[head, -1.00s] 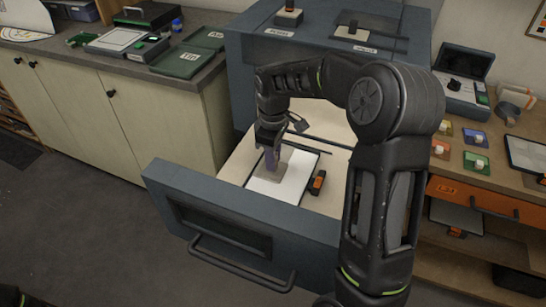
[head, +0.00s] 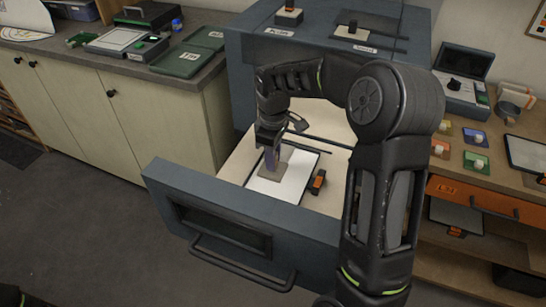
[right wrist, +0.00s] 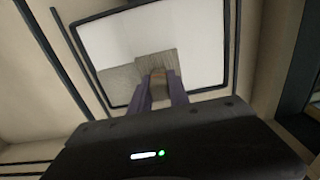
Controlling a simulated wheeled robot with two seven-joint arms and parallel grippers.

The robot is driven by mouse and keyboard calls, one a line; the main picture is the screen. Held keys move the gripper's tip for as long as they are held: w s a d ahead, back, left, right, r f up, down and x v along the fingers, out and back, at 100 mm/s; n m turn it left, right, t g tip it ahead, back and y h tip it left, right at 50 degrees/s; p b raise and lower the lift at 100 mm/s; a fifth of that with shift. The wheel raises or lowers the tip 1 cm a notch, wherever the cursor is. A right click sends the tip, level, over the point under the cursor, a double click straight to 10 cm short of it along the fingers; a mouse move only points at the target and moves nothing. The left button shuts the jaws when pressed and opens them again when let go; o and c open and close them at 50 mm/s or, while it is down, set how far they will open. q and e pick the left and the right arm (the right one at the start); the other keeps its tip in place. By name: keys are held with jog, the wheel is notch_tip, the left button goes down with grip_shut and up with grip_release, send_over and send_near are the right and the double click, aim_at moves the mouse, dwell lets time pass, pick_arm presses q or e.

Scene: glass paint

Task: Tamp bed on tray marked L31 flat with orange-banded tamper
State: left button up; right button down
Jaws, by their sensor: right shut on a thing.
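A dark-rimmed tray with a white bed (head: 292,185) lies in the open blue-grey drawer. I cannot read any L31 mark on it. My right gripper (head: 271,158) is over the left part of the bed, shut on a tamper. My left gripper is out of view.
A black-and-orange item (head: 318,181) lies beside the tray's right edge. The drawer front (head: 240,212) with its bar handle faces me. The cabinet top (head: 325,45) rises behind. Coloured tiles (head: 474,148) lie on the right bench, above an orange drawer (head: 473,199).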

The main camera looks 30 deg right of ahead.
jog(key=shift+r+p, duration=0.85)
jog(key=shift+r, duration=0.2)
jog(key=shift+w+d+r+p, duration=0.1)
jog(key=shift+w+d+p, duration=0.2)
jog(key=shift+w+d, duration=0.25)
jog(key=shift+w+d+f+p, duration=0.1)
jog(key=shift+w+d+p, duration=0.25)
jog(key=shift+d, duration=0.45)
jog(key=shift+w+d+r+p, duration=0.1)
jog(key=shift+w+d+p, duration=0.15)
jog(key=shift+w+d, duration=0.65)
jog(key=shift+d, duration=0.3)
jog(key=shift+f, duration=0.25)
jog(key=shift+f+b, duration=0.4)
jog(key=shift+f, duration=0.3)
jog(key=shift+s+f, duration=0.1)
jog(key=shift+f, duration=0.2)
